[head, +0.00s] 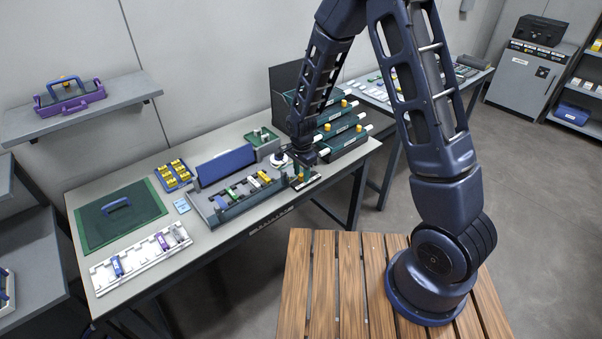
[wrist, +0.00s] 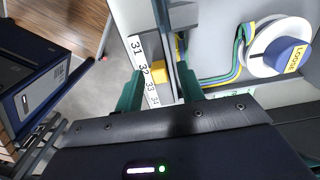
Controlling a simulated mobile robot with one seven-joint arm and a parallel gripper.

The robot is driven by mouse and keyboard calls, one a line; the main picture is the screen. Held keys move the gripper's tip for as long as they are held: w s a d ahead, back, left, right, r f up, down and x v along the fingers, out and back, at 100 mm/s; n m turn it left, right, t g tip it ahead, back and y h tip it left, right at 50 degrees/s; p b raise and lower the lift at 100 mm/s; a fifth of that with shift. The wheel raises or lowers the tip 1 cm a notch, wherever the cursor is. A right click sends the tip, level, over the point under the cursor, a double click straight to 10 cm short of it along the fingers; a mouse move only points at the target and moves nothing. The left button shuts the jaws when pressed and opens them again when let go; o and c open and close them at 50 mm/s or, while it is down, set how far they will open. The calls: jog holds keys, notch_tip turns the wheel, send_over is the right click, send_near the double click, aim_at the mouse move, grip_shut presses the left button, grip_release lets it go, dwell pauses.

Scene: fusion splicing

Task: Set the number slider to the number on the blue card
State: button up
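The number slider's white scale (wrist: 146,70) shows 31, 32, 33 and 34 in the wrist view. A yellow slider piece (wrist: 158,72) sits beside the scale, near 32 and 33; the exact reading is unclear. My gripper (wrist: 160,78) has its green fingers apart, one on each side of the yellow piece and the rail; I cannot tell whether they touch it. In the head view my gripper (head: 301,180) is low at the right end of the bench, over the slider strip (head: 306,184). A small light-blue card (head: 181,205) lies left of the grey splicing unit; its number is too small to read.
A white reel with a blue hub (wrist: 288,55) and coloured fibres stands right of the slider in the wrist view. The grey unit with a blue lid (head: 226,165), a yellow-block tray (head: 173,175), a green mat (head: 150,205) and a white rack (head: 140,257) share the bench.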

aim_at(302, 174)
notch_tip(302, 174, up, 11)
dwell(0.8)
jog(key=shift+f, duration=0.1)
